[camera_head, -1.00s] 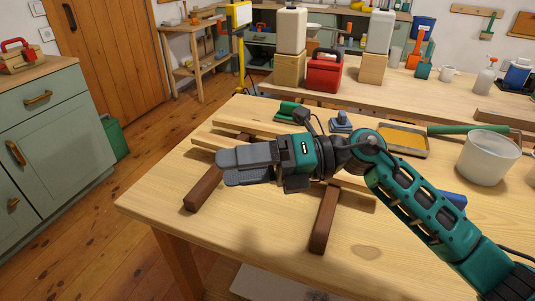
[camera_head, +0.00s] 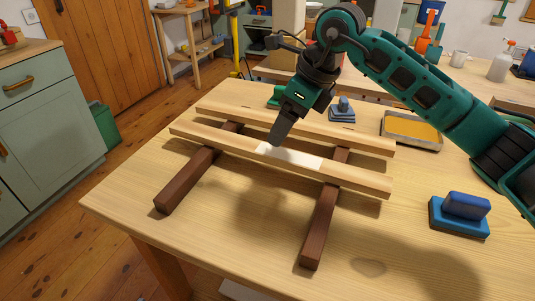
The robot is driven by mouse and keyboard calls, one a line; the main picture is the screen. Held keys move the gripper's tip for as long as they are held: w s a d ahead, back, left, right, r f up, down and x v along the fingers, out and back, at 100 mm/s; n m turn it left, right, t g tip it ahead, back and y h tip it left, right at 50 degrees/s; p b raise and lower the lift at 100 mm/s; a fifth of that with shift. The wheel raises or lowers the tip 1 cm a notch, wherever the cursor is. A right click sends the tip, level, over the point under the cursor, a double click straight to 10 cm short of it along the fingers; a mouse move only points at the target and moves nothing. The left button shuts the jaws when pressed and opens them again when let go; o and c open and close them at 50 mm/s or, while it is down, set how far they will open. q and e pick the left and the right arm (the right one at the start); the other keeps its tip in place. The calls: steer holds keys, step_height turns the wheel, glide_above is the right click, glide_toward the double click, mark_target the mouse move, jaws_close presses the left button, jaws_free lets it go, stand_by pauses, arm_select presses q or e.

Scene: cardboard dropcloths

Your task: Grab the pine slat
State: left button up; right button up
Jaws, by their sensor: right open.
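Two pale pine slats lie side by side across two dark brown bars on the workbench. The front pine slat (camera_head: 225,140) has a whitish patch at its middle. The rear pine slat (camera_head: 300,125) runs behind it, with a gap between. My left gripper is not in view.
The dark bars (camera_head: 187,181) and (camera_head: 322,222) stick out toward the front. A blue sanding block (camera_head: 460,214) sits at the right. A paint tray (camera_head: 411,131), a small blue-grey block (camera_head: 342,112) and a green item (camera_head: 273,98) lie behind the slats. The bench front (camera_head: 240,240) is clear.

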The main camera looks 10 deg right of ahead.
mark_target(268, 149)
steer(key=shift+a+b+x, duration=0.15)
steer(key=shift+b+x, duration=0.1)
steer(key=shift+x, duration=1.5)
steer(key=shift+a+b+x, duration=0.15)
steer(key=shift+b+x, duration=0.05)
steer(key=shift+x, duration=1.55)
steer(key=shift+r, duration=0.1)
steer(key=shift+c, duration=0.4)
steer(key=c, duration=1.2)
